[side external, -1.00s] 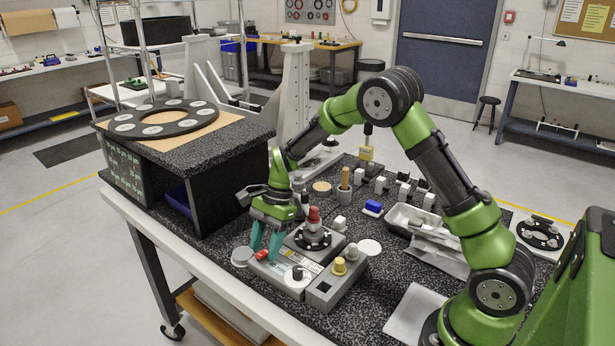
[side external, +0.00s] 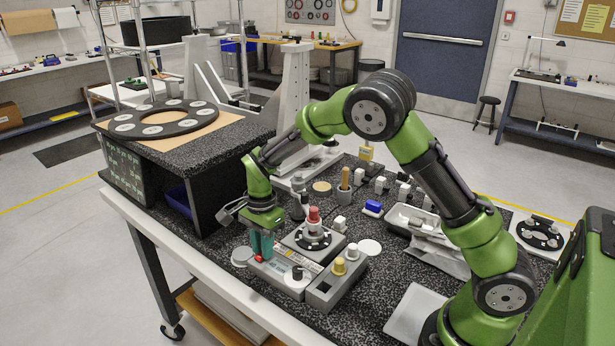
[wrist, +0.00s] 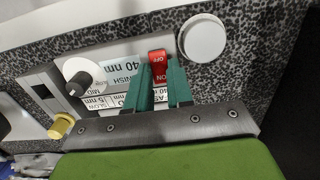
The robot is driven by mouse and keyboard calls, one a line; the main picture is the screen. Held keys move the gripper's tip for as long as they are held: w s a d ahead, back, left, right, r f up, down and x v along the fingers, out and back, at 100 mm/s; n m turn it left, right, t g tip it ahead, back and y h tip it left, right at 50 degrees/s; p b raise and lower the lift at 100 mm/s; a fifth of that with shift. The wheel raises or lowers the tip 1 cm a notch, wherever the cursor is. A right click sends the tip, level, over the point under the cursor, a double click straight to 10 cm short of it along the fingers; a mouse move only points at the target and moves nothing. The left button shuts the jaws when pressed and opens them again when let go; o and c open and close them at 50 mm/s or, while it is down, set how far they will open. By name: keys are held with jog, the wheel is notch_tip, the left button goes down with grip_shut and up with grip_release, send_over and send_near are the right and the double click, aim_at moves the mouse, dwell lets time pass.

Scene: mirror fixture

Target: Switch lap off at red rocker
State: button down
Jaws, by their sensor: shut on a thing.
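The red rocker (wrist: 158,66), marked OFF and ON, is on the front of the grey lap control box (side external: 316,266). In the side view the rocker (side external: 259,258) shows as a small red patch at my fingertips. My gripper (side external: 261,252) points down with its teal fingers close together. In the wrist view my gripper (wrist: 162,74) is shut on the rocker, one finger at each side. The fingers cover part of the rocker's sides. The lap (side external: 313,236), a dark round plate with a red-topped post, sits behind the box.
A white disc (wrist: 204,37) lies close beside the rocker. A white dial with a black knob (wrist: 79,83) and a yellow knob (wrist: 61,126) stand on the other side. A black stand (side external: 190,141) is to the left. A metal tray (side external: 411,219) is to the right.

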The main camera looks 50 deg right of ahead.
jog(key=shift+h, duration=0.4)
jog(key=c, duration=1)
grip_release()
jog(key=shift+a, duration=0.1)
notch_tip(320, 180, up, 17)
